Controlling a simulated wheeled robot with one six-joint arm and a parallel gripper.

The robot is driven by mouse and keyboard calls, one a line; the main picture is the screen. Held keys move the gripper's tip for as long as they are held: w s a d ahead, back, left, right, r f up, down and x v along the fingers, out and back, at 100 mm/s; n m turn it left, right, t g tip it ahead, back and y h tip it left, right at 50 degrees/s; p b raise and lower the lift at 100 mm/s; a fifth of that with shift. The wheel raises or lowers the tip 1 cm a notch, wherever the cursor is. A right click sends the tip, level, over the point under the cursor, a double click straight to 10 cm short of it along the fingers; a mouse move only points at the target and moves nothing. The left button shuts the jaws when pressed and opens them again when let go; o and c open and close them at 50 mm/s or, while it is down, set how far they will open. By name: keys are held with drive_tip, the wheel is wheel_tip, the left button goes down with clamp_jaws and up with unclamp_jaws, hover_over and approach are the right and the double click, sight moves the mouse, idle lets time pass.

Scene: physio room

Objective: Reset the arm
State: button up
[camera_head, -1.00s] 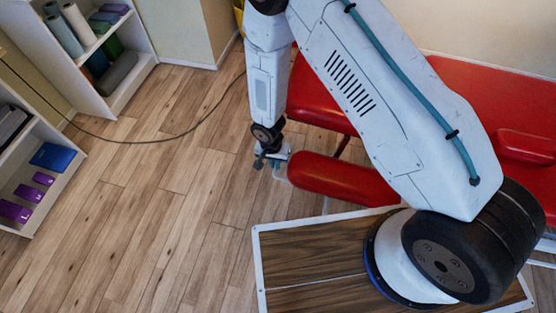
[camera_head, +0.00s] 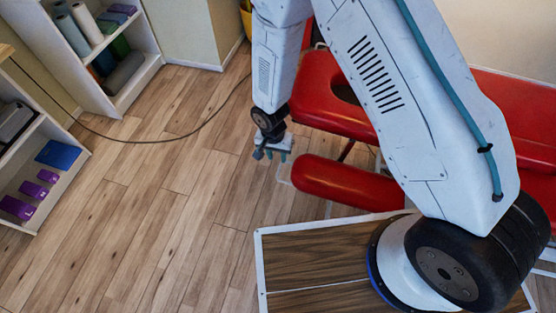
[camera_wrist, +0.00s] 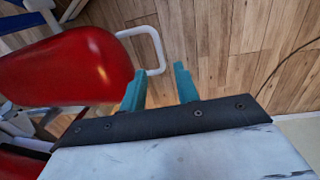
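My gripper (camera_head: 272,154) hangs at the end of my white arm, left of the red treatment table's padded end piece. In the wrist view, the two teal fingers of my gripper (camera_wrist: 160,88) stand apart with bare wooden floor between them. Nothing is held. The arm is bent, its upper link leaning up from the base at the lower right and its forearm pointing down. The red end piece (camera_head: 347,183) is close to the gripper in the head view and also shows left of the fingers in the wrist view (camera_wrist: 75,65).
The red treatment table (camera_head: 320,95) stands behind and right of my arm. White shelves with rolled mats (camera_head: 148,68) and purple blocks (camera_head: 60,185) are at the left. A dark cable (camera_head: 160,140) crosses the floor. The wooden floor (camera_head: 150,230) at left is clear.

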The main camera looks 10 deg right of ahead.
drive_tip(key=shift+r, duration=0.3)
idle(0.4)
